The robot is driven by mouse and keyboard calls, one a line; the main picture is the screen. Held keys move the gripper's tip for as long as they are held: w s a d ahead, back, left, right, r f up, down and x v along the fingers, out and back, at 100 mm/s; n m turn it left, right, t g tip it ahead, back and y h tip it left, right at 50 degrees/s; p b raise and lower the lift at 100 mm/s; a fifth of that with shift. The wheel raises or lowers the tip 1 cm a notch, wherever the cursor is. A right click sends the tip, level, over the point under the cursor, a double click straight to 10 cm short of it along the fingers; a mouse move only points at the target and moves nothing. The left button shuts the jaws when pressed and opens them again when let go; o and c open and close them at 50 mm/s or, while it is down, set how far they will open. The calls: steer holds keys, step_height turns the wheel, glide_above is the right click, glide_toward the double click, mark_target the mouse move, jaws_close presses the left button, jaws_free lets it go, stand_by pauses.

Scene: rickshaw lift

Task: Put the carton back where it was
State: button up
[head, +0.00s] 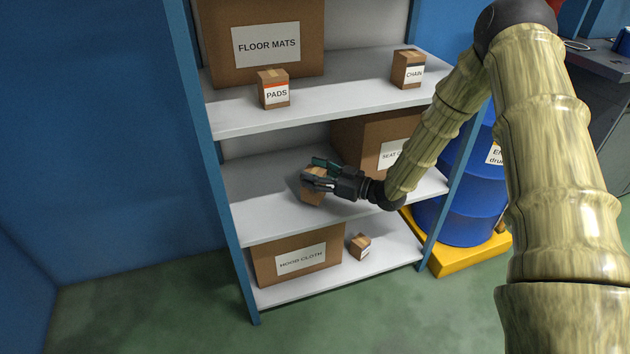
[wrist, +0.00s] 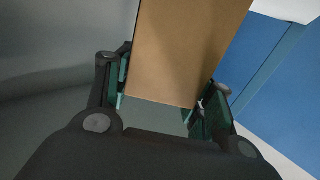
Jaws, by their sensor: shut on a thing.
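A small brown carton (head: 312,194) is at the middle shelf (head: 262,214), on its left part. My gripper (head: 318,178) reaches in from the right and is shut on this carton. In the wrist view the carton (wrist: 185,55) is between the two fingers of my gripper (wrist: 160,105). Its label does not show. I cannot tell whether the carton touches the shelf board or is just above it.
A large seat-cover box (head: 365,140) stands behind on the middle shelf. Above are the floor mats box (head: 265,70), pads carton (head: 275,90) and chain carton (head: 409,70). Below are the hood cloth box (head: 290,262) and a small carton (head: 360,246). A blue drum (head: 462,205) stands right.

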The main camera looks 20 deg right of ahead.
steer(key=shift+d+f, duration=0.1)
steer(key=shift+f, duration=0.95)
steer(key=shift+f, duration=0.1)
steer(key=o, duration=1.6)
steer(key=p+v, duration=0.1)
steer(key=v, duration=1.1)
